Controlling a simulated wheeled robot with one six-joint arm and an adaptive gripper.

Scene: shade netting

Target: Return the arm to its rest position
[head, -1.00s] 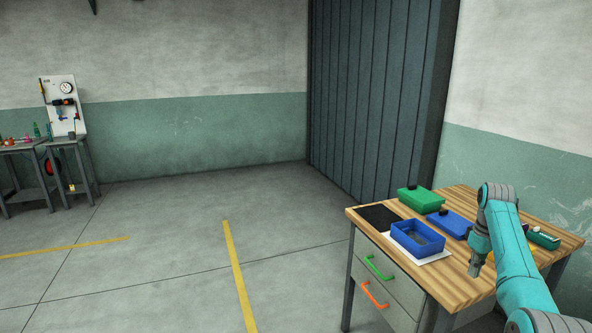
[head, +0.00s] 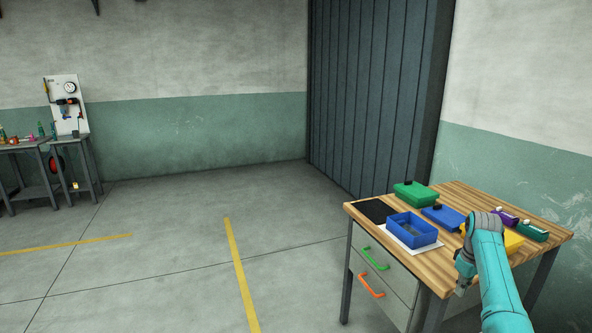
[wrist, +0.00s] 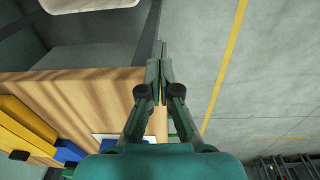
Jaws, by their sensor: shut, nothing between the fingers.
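My gripper (wrist: 160,82) is in the middle of the wrist view, its two fingers meeting with nothing between them. It hangs above the front edge of the wooden worktable (wrist: 85,90). In the head view my teal arm reaches up from the lower right, bent at the top. My gripper (head: 461,291) points down there at the table's front edge, small and partly hidden by my wrist.
On the worktable (head: 432,263) stand an open blue box (head: 412,231), a green box (head: 416,194), a blue lid (head: 440,216), a yellow thing (head: 513,242) partly behind my arm, and purple and green items. Drawers with green and orange handles face the open floor. A bench with a gauge board (head: 66,104) is far left.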

